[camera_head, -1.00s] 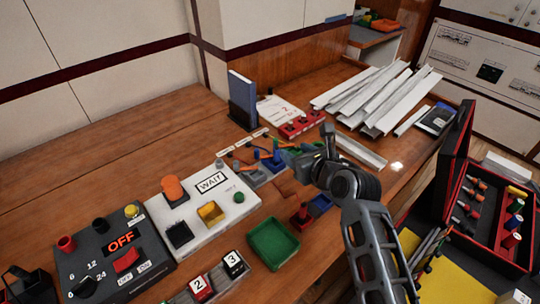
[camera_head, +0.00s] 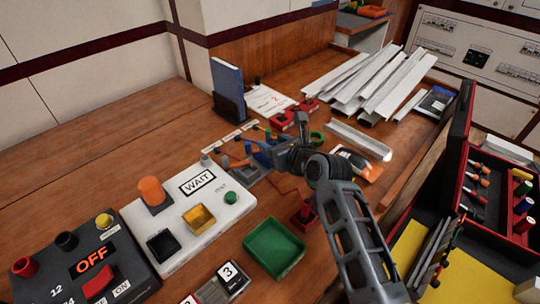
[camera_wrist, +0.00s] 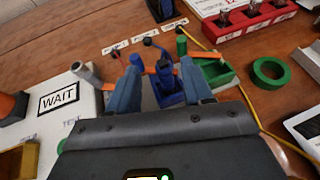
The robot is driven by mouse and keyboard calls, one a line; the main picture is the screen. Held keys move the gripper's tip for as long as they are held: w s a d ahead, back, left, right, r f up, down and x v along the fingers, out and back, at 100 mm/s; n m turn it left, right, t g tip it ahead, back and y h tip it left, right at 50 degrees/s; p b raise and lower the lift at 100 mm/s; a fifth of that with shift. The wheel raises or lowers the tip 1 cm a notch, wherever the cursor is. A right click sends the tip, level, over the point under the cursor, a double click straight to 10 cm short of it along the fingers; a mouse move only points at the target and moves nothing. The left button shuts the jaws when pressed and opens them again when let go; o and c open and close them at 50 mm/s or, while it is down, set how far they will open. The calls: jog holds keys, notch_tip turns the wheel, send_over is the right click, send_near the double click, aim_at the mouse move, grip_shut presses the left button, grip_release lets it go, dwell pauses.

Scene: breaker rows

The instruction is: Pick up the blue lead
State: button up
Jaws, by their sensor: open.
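The blue lead (camera_wrist: 166,72) stands in a small blue holder (camera_wrist: 172,98) on the wooden bench in the wrist view. My gripper (camera_wrist: 162,72) is open, with one finger on each side of the lead and nothing held. I cannot tell whether either finger touches it. In the head view my gripper (camera_head: 285,155) reaches over the row of small holders, and the arm partly hides the blue lead.
A white WAIT panel (camera_head: 225,200) stands left of the holders, with a green tray (camera_head: 273,248) in front. A red rack (camera_head: 295,118) and a blue book (camera_head: 228,90) are behind. A green ring (camera_wrist: 270,72) lies right of the holders, near a yellow cable.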

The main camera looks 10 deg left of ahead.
aim_at(272, 141)
jog(key=shift+b+x, duration=0.4)
jog(key=shift+x, duration=2.1)
jog(key=shift+w+d, duration=0.15)
grip_shut()
